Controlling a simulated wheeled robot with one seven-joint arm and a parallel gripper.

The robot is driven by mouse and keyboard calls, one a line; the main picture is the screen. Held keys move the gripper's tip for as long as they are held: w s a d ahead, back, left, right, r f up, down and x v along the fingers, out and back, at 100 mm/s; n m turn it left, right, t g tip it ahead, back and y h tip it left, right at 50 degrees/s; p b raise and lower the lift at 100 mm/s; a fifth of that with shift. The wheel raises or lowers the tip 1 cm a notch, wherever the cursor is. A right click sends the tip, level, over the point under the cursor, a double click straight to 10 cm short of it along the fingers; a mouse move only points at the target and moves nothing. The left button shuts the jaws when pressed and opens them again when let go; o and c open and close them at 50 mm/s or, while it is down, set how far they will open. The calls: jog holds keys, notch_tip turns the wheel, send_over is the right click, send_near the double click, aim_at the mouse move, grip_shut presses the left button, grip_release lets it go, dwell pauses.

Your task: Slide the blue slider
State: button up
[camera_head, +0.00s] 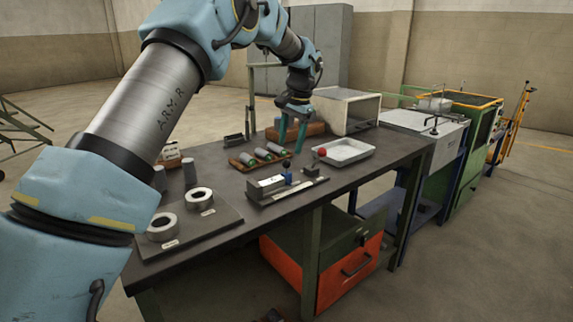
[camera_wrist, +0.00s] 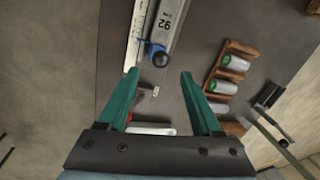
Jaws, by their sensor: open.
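The blue slider (camera_head: 288,174) is a small blue piece with a dark round knob on top. It sits by the end of a grey block, on a low metal rail fixture (camera_head: 300,190) near the table's front edge. In the wrist view the blue slider (camera_wrist: 151,49) shows just beyond my fingertips, roughly in line with the gap between them. My gripper (camera_head: 291,146) has two green fingers pointing down, above the table and behind the slider. In the wrist view my gripper (camera_wrist: 159,74) is open with nothing between the fingers.
A wooden rack (camera_head: 256,160) with several green-ended cylinders lies left of my gripper. A metal tray (camera_head: 346,150) is to the right, with a red ball (camera_head: 322,152) at its near left edge. Two metal rings (camera_head: 162,227) sit on a plate at front left.

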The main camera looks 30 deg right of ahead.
aim_at(285, 163)
jog(key=f, duration=0.2)
jog(key=w+f+p, duration=0.1)
jog(key=f, duration=0.5)
jog(key=shift+w+a+p, duration=0.25)
jog(key=shift+a+p, duration=0.05)
jog(key=c, duration=1)
jog(key=shift+w, duration=0.1)
grip_shut()
jog(key=shift+w+a+r, duration=0.1)
jog(key=shift+w, duration=0.05)
